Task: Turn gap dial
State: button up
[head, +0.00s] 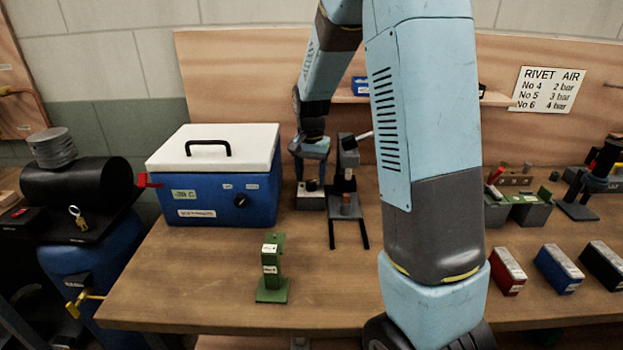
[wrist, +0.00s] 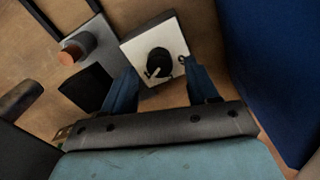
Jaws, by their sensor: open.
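The gap dial (wrist: 159,62) is a black round knob with a pale pointer mark, on a white-topped block (wrist: 134,48). In the head view the block (head: 311,202) stands on the bench beside the blue cooler, with the dark dial (head: 311,185) on top. My gripper (wrist: 163,82) is open, its blue fingers apart on the left and right of the dial in the wrist view. In the head view my gripper (head: 311,173) points down just above the block. I cannot tell whether a finger touches the dial.
The blue cooler (head: 220,200) with a white lid stands close on the left. A dark stand (head: 345,204) with a copper-coloured cylinder and two rails is close on the right. A green tool (head: 271,270) stands nearer the front. The bench front is mostly clear.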

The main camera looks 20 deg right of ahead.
aim_at(311, 182)
notch_tip(311, 182, up, 12)
dwell(0.4)
dwell(0.3)
jog(key=s+r+n+t, duration=0.2)
jog(key=s+r+n, duration=0.1)
jog(key=s, duration=1.1)
jog(key=s+r+n+t, duration=0.3)
jog(key=s+r, duration=0.1)
jog(key=s, duration=1)
jog(key=shift+s+n+t, duration=0.3)
jog(key=shift+s+n, duration=0.05)
jog(key=shift+n, duration=0.05)
